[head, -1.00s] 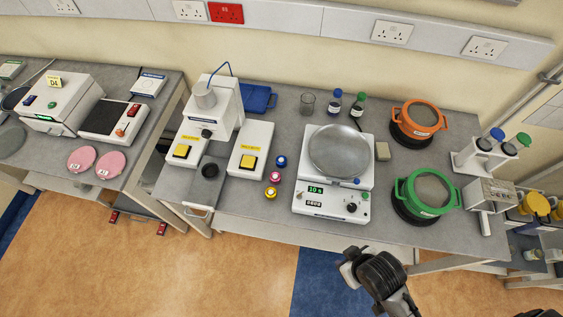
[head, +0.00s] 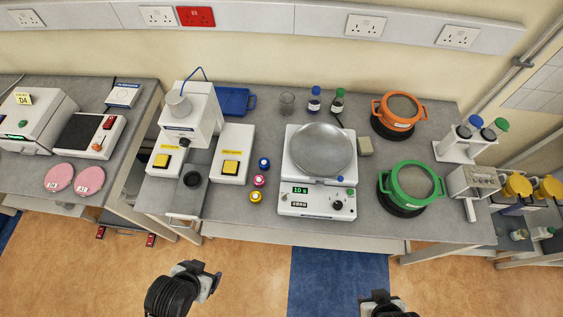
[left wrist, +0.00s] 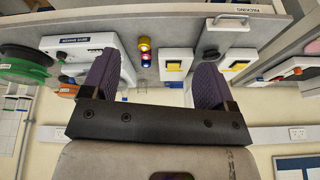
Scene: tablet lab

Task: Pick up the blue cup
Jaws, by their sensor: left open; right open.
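The only small blue cup-like thing I see is a round blue piece (head: 264,163) on the grey bench, left of the round-pan balance. It heads a short row with a pink piece (head: 259,181) and a yellow piece (head: 255,197). The row also shows in the left wrist view, the blue one (left wrist: 146,64) lying between the fingers in the picture. My left gripper (head: 207,280) is open and empty, in front of the bench's front edge and well short of the row. My right gripper (head: 375,296) is open at the bottom edge, partly cut off.
The balance (head: 320,202) stands right of the row, and a white box with a yellow button (head: 232,150) stands left. Behind are a blue tray (head: 236,101) and capped bottles (head: 314,102). Green (head: 412,182) and orange (head: 399,114) pots are further right. Bench before the row is clear.

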